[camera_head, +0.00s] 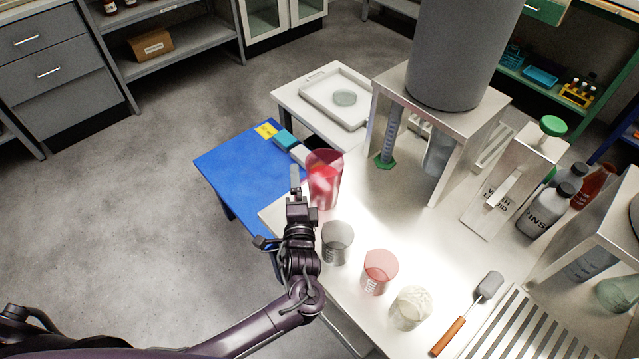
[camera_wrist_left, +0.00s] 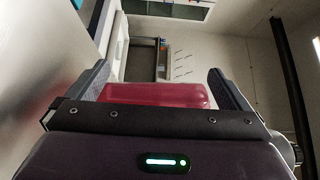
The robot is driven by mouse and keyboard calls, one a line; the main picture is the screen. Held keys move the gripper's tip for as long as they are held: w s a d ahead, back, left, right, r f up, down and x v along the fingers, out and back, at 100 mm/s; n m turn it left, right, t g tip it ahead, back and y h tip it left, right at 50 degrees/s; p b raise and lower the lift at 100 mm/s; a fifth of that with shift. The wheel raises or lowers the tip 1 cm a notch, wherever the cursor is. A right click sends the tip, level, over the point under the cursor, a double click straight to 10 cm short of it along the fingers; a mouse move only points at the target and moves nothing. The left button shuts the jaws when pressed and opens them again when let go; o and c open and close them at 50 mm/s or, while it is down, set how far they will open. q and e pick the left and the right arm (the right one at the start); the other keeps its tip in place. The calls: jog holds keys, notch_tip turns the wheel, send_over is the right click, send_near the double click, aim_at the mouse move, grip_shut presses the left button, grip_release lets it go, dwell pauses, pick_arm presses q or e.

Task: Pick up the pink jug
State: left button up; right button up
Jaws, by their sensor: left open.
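The pink jug (camera_head: 325,172) is a tall translucent pink-red vessel standing upright at the left edge of the white table. My left gripper (camera_head: 298,188) is right beside its left side, with the fingers level with the jug. In the left wrist view the gripper's two fingers (camera_wrist_left: 158,72) are spread apart, and the jug's pink wall (camera_wrist_left: 155,95) shows between them. I cannot tell whether either finger touches it. The jug's lower left part is hidden by my gripper. My right gripper is not in view.
A grey beaker (camera_head: 337,243), a smaller pink beaker (camera_head: 379,272) and a clear beaker (camera_head: 409,308) stand in a row nearer me. A blue table (camera_head: 235,170) adjoins on the left. A metal stand (camera_head: 455,128) carrying a large grey cylinder is behind right.

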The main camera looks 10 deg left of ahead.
pick_arm(q)
jog(key=shift+w+a, duration=0.15)
jog(key=shift+w, duration=0.2)
jog(key=shift+c, duration=0.3)
jog(key=c, duration=1.2)
jog(key=shift+r, duration=0.1)
jog(key=shift+c, duration=1.1)
jog(key=shift+r, duration=0.15)
